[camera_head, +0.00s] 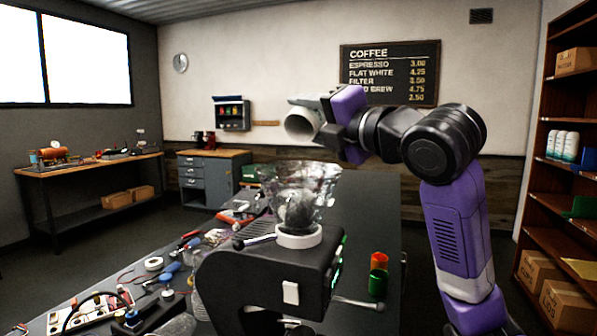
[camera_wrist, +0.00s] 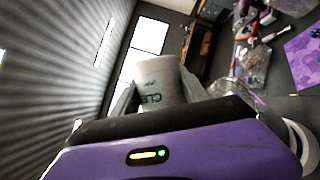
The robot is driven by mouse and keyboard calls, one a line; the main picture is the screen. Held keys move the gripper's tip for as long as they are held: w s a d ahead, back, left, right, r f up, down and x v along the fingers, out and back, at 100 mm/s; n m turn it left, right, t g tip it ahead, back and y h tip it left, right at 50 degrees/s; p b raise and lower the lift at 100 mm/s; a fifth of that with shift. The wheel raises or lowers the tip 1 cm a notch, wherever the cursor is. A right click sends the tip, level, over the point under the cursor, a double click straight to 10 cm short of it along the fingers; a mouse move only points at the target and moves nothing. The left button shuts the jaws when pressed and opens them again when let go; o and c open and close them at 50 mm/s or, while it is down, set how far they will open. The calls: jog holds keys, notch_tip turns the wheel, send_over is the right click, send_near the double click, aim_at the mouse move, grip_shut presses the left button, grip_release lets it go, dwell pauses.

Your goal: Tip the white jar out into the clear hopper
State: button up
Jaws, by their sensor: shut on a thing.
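The white jar (camera_head: 301,123) is held in the air by my gripper (camera_head: 326,112). It lies roughly on its side, with its round open mouth facing left and toward the camera. In the wrist view the jar (camera_wrist: 160,82) sits between the two fingers of my gripper (camera_wrist: 158,98), and part of a dark label shows. The clear hopper (camera_head: 308,190) stands on a white collar on top of the black machine (camera_head: 262,268). The jar is above the hopper and apart from it. Dark contents show inside the hopper. The inside of the jar is too small to read.
The workbench (camera_head: 366,205) holds tools and parts at the left. A red and green container (camera_head: 378,275) stands right of the machine. Shelves (camera_head: 550,190) stand at the far right.

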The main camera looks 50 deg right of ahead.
jog(key=shift+s+a+r+n+b, duration=0.15)
jog(key=shift+a+n+b, duration=0.15)
jog(key=shift+n+b, duration=0.55)
dwell(1.0)
